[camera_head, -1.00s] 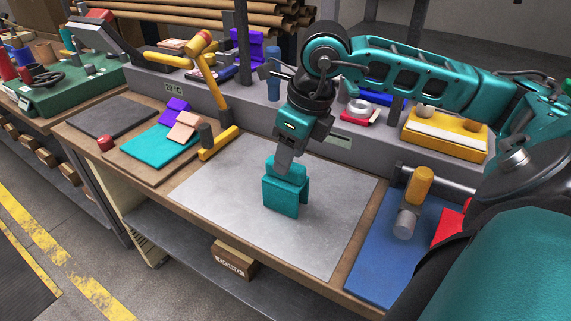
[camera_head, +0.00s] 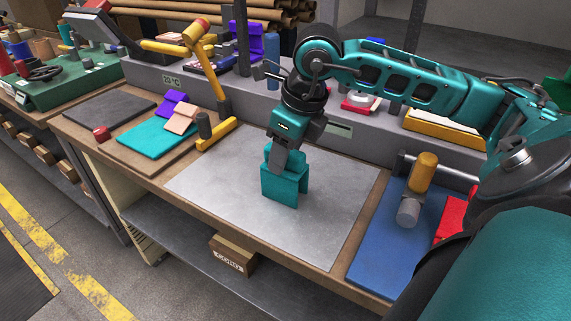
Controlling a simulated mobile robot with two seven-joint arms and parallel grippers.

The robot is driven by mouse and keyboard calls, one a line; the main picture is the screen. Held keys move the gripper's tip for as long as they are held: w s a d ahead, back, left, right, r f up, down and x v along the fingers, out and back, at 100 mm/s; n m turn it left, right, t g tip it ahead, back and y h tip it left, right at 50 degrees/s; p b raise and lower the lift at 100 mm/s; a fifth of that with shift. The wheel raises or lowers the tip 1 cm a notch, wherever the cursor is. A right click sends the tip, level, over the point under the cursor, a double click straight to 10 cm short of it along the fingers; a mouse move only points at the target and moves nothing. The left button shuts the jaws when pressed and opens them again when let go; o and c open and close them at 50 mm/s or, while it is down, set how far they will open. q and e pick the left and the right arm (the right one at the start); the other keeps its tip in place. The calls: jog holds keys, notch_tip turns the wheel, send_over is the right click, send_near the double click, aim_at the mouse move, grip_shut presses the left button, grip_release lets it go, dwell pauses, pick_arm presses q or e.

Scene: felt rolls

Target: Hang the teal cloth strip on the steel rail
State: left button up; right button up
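A teal cloth strip (camera_head: 284,183) hangs folded over, its two flaps pointing down, above or on the grey metal sheet; I cannot tell whether its lower edge touches. My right gripper (camera_head: 285,163) is shut on its top, and the cloth partly hides the fingertips. The steel rail (camera_head: 453,173) runs along the back of the blue mat at the right, well apart from the cloth. My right arm partly hides its right end. My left gripper is not in view.
The grey sheet (camera_head: 225,178) is otherwise clear.

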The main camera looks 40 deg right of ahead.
jog(key=shift+s+f, duration=0.15)
jog(key=shift+f, duration=0.35)
grip_shut()
jog(key=shift+r, duration=0.2)
jog(key=shift+w+r+p, duration=0.2)
jog(key=shift+r+p, duration=0.7)
jog(key=shift+r, duration=0.25)
jog(key=shift+r+p, duration=1.75)
jog(key=shift+r, duration=0.65)
